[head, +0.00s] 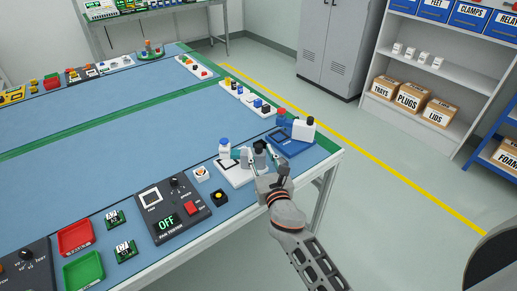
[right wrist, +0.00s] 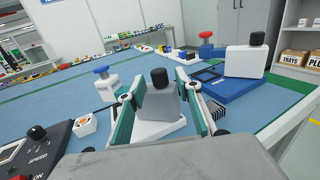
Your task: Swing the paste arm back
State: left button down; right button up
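A small unit with a white base (head: 236,176) stands near the table's right corner. It bears a white post with a blue cap (head: 224,146) and a grey block with a black knob (head: 259,153). In the right wrist view the grey block (right wrist: 160,103) stands upright between the fingers of my right gripper (right wrist: 160,84). The fingers are spread, one on each side; contact is not clear. My right gripper also shows at the unit in the head view (head: 262,172). Which part is the paste arm, I cannot tell. My left gripper is not in view.
Just beyond stands a blue unit (head: 290,142) with a white, black-capped block (head: 303,129) and a red knob (head: 281,114). A small box with a yellow button (head: 219,197) and a control panel reading OFF (head: 172,212) are nearby. The blue table middle is clear.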

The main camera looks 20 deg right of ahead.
jog(key=shift+w, duration=1.4)
grip_shut()
